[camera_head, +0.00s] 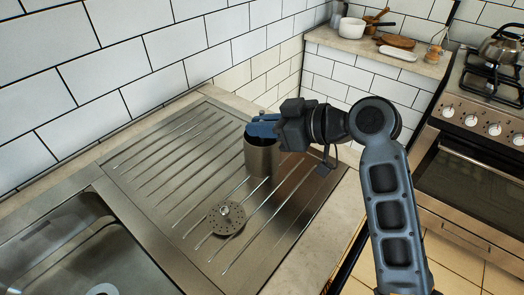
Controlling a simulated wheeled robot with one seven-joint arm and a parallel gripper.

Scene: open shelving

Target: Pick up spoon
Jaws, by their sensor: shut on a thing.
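A brushed metal cylindrical holder (262,159) stands upright on the ribbed metal drainboard. My gripper (262,127) reaches in from the right, its blue fingers at the holder's open top. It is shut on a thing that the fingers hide. I cannot make out a spoon at the fingers, and the inside of the holder is mostly hidden.
A round perforated strainer (226,217) lies on the drainboard (165,185) in front of the holder. A sink basin (75,255) is at lower left. A tiled wall is behind. A stove (485,110) and a counter with a white pot (352,27) and boards are at right.

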